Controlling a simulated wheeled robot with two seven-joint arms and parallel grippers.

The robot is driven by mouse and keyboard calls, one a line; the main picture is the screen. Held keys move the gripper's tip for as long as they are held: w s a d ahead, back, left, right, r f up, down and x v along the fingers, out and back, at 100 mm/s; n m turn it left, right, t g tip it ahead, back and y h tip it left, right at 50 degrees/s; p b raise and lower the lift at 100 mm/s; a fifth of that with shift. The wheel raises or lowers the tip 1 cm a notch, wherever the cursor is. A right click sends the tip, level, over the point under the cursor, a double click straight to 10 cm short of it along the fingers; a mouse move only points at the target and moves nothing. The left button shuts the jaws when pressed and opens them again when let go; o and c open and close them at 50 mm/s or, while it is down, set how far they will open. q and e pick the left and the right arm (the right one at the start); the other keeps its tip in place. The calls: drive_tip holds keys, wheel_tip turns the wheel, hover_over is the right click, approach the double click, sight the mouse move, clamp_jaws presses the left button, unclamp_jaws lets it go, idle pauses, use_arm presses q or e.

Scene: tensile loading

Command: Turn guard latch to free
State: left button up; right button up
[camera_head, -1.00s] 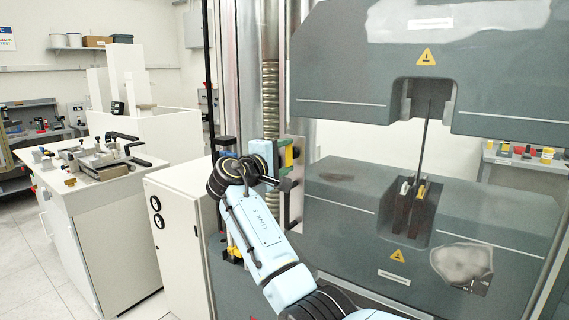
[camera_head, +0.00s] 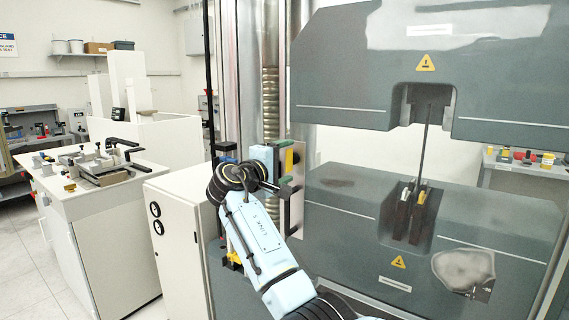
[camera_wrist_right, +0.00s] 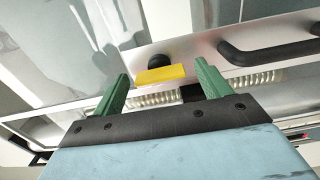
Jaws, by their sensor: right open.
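The guard latch is a yellow bar on a black round knob, mounted on a bright metal plate; it shows in the right wrist view (camera_wrist_right: 161,75) and small in the head view (camera_head: 289,160). My right gripper (camera_head: 283,161) has a light blue body and green fingers. It is open, and in the right wrist view its fingertips (camera_wrist_right: 163,77) stand to either side of the yellow bar, with nothing held between them. I cannot tell whether they touch it. My left gripper is not in view.
A black handle (camera_wrist_right: 270,50) sits on the plate beside the latch. The grey testing machine (camera_head: 340,215) stands to the right, with a dark upright specimen (camera_head: 425,140). A white cabinet (camera_head: 180,230) and a bench with fixtures (camera_head: 100,190) stand left.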

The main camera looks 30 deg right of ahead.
drive_tip(key=b+v, duration=0.1)
drive_tip(key=v, duration=1.2)
drive_tip(key=shift+b, duration=0.4)
drive_tip(key=shift+s+a, duration=0.1)
drive_tip(key=shift+a, duration=0.05)
